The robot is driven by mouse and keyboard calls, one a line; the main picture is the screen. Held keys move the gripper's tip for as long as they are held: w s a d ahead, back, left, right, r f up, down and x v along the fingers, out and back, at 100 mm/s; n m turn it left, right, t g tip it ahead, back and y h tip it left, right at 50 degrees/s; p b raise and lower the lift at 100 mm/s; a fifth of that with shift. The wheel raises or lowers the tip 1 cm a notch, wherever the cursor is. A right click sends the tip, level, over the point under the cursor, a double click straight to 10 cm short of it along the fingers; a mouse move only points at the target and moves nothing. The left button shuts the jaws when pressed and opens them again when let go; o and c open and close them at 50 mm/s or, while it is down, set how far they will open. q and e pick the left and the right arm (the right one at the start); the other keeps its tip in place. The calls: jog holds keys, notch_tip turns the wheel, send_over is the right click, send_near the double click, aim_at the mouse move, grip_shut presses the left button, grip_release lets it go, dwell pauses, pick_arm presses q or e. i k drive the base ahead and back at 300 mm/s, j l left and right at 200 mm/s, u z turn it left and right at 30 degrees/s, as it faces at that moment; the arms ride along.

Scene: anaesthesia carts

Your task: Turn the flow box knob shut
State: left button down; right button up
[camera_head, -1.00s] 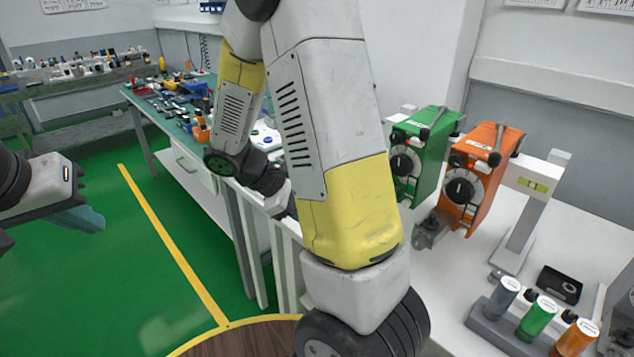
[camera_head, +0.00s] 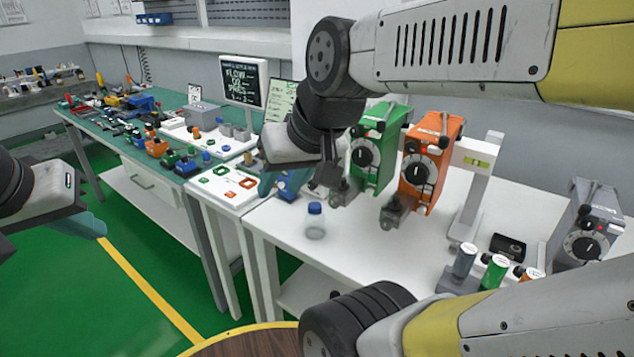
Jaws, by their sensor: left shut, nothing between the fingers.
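A green box (camera_head: 378,150) and an orange box (camera_head: 428,165), each with a round black knob on a pale dial, stand side by side on the white table. A grey box (camera_head: 588,228) with a similar knob stands further right. I cannot tell which of these is the flow box. My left gripper (camera_head: 88,224) is at the left edge, shut and empty, over the green floor and away from the boxes. My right gripper (camera_head: 272,182) is left of the green box, above the table; whether its fingers are open is not clear, as its own body partly hides them.
A small blue-capped bottle (camera_head: 315,222) stands near the white table's front edge. Grey, green and orange canisters (camera_head: 493,271) stand in a holder at the right. A sign screen (camera_head: 243,82) and a workbench (camera_head: 180,182) with small items are behind left. My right arm crosses the right side.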

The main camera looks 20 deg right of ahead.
aim_at(312, 186)
jog(key=z, duration=0.45)
jog(key=i+j+z, duration=0.1)
jog(key=z, duration=0.35)
jog(key=j+z, duration=0.15)
jog(key=z, duration=0.3)
jog(key=i+j+z, duration=0.1)
jog(key=z, duration=0.35)
jog(key=j+z, duration=0.1)
jog(key=z, duration=0.35)
jog(key=j+z, duration=0.3)
jog(key=j, duration=0.15)
jog(key=k+j+z, duration=0.1)
jog(key=j+z, duration=0.2)
jog(key=j, duration=0.15)
jog(key=k+j+z, duration=0.15)
jog(key=j+z, duration=0.2)
jog(key=k+j+z, duration=0.3)
jog(key=j, duration=0.2)
jog(key=k+j+z, duration=0.1)
jog(key=j+z, duration=0.2)
jog(key=k+j, duration=0.35)
jog(key=j, duration=0.15)
jog(key=k+j, duration=0.3)
jog(key=j, duration=0.15)
jog(key=k+j, duration=0.35)
jog(key=j, duration=0.15)
jog(key=i+z, duration=0.05)
